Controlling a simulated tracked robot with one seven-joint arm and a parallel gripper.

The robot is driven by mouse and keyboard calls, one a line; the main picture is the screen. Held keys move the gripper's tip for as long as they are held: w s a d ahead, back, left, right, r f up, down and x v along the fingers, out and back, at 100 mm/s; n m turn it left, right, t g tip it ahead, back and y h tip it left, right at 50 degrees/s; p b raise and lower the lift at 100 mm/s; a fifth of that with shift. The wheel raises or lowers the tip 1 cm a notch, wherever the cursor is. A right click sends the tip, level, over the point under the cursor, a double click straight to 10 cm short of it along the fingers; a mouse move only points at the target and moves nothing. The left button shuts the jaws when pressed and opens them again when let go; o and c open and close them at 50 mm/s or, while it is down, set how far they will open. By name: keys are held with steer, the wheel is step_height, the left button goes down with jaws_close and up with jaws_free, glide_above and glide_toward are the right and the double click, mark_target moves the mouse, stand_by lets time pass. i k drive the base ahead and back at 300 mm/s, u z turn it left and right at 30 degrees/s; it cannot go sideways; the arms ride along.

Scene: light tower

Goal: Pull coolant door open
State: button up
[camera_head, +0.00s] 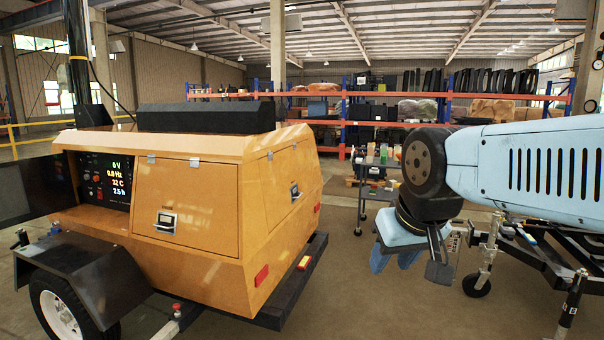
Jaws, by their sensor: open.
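The orange light tower housing (215,270) stands at left, with its body panels shut. One closed door (185,195) on the near face has a latch handle (166,221). Another closed door (283,178) on the right-hand face has a smaller latch (295,191). No readable label shows which is the coolant door. My gripper (405,258) hangs below my light-blue arm at right of centre, well apart from the housing. It is open and touches neither door; its fingers are small and partly hard to make out.
A control panel (104,178) with lit digits is exposed at the left beside an open dark flap (28,187). A black bumper (290,285), wheel (62,310) and fender edge the housing. A trolley (375,185) and loaded shelves stand behind. Clear floor lies between housing and gripper.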

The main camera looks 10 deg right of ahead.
mark_target(286, 175)
steer(key=z, duration=0.1)
steer(key=i, duration=1)
steer(key=u, duration=0.1)
steer(key=k, duration=0.6)
steer(key=u, duration=0.5)
steer(key=i, duration=2)
steer(key=z, duration=0.4)
